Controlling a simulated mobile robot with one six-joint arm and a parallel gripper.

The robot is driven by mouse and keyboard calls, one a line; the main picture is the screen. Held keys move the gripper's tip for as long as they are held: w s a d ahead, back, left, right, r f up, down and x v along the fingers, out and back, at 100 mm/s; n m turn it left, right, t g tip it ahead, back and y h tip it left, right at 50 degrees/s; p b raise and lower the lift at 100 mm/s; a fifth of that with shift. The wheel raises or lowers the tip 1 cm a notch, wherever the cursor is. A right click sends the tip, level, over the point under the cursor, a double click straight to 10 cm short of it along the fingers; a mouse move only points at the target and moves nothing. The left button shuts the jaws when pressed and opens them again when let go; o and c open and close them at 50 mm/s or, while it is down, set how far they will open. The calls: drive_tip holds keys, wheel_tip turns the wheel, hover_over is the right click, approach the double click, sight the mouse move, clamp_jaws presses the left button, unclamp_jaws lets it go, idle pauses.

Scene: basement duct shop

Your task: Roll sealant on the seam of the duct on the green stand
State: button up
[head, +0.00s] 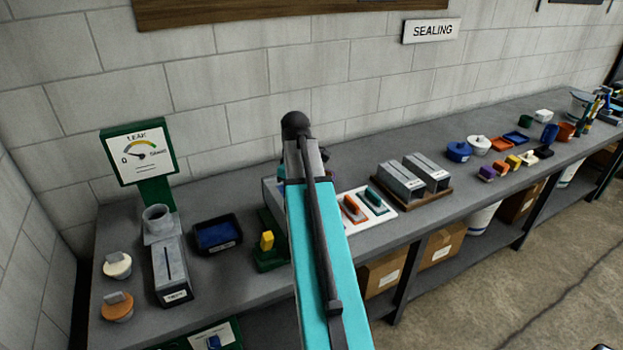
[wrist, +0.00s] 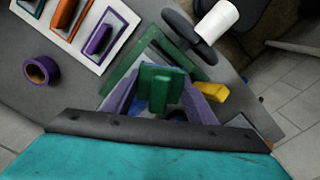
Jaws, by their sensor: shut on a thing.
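The green stand (head: 268,256) is on the bench just left of my arm in the head view, with a yellow block on it. A grey duct (head: 271,192) shows beside my arm, mostly hidden by it, so its seam cannot be made out. In the wrist view my gripper (wrist: 163,108) is shut on a green tool (wrist: 160,76) with a raised block-shaped grip. It is over a green-edged frame (wrist: 118,88), which seems to be the stand. A yellow piece (wrist: 208,98) is to its right. The tool's underside and any contact with the duct are hidden.
A white board (head: 386,217) with orange and teal handled tools lies right of my arm. A purple tape roll (wrist: 41,70) is near it in the wrist view. The wall closes the bench's back.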

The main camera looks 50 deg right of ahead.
drive_tip(key=shift+s+a, duration=0.2)
drive_tip(key=shift+s, duration=0.2)
drive_tip(key=shift+a+r+p, duration=0.2)
drive_tip(key=shift+r+p, duration=0.1)
drive_tip(key=shift+p, duration=0.05)
drive_tip(key=shift+r, duration=0.95)
drive_tip(key=shift+w+d+r+p, duration=0.1)
drive_tip(key=shift+d+r+p, duration=0.1)
drive_tip(key=shift+r+p, duration=0.3)
drive_tip(key=shift+r, duration=0.6)
wheel_tip(320, 180, up, 2)
drive_tip(key=shift+r, duration=0.1)
drive_tip(key=shift+s+d+r, duration=0.15)
drive_tip(key=shift+s+r, duration=0.1)
drive_tip(key=shift+r, duration=0.3)
